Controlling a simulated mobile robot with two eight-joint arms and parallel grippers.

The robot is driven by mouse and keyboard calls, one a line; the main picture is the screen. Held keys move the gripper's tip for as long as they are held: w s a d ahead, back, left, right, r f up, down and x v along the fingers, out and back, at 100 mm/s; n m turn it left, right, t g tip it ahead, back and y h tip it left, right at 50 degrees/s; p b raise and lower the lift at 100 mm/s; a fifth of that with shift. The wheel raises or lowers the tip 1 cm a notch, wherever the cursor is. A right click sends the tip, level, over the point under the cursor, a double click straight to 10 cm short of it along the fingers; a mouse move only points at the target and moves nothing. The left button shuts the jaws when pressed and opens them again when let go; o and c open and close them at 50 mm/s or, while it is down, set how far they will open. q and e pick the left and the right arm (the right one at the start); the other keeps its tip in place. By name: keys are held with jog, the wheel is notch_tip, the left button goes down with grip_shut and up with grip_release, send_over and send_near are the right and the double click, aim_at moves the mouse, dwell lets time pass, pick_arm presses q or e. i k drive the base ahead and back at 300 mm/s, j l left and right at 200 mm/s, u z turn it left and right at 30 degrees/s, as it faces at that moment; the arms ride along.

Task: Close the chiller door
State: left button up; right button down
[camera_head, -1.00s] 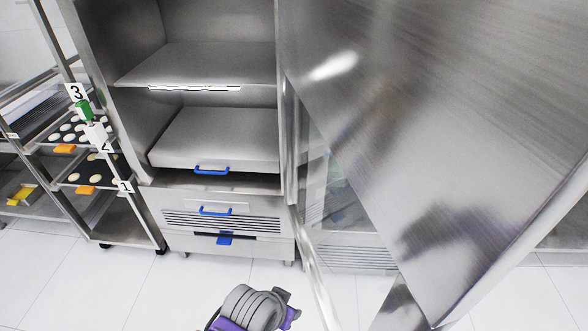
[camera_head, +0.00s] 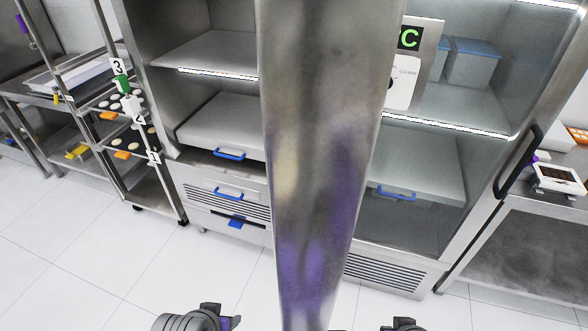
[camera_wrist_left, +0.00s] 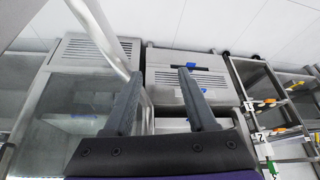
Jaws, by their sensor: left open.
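The open chiller door (camera_head: 315,150) stands out toward me in the head view, seen almost edge-on. It splits the view of the steel chiller (camera_head: 218,178) and hides part of its front. The open bay with a shelf (camera_head: 215,52) shows left of the door. In the left wrist view my left gripper (camera_wrist_left: 160,73) is open with nothing between its fingers. A pale curved metal bar (camera_wrist_left: 103,35) runs behind its left finger; I cannot tell whether they touch or which door part it is.
A wheeled rack (camera_head: 165,185) with trays stands left of the chiller. Right of the door is a glass-fronted section with a black handle (camera_head: 518,160). A steel counter (camera_head: 545,205) stands at the far right. The white floor (camera_head: 110,260) in front is clear.

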aim_at(325, 67)
jog(key=l+u, duration=0.55)
jog(key=k+l+u, duration=0.35)
jog(key=k+l, duration=0.35)
jog(key=l, duration=0.2)
jog(key=k+l, duration=0.1)
jog(key=l, duration=0.3)
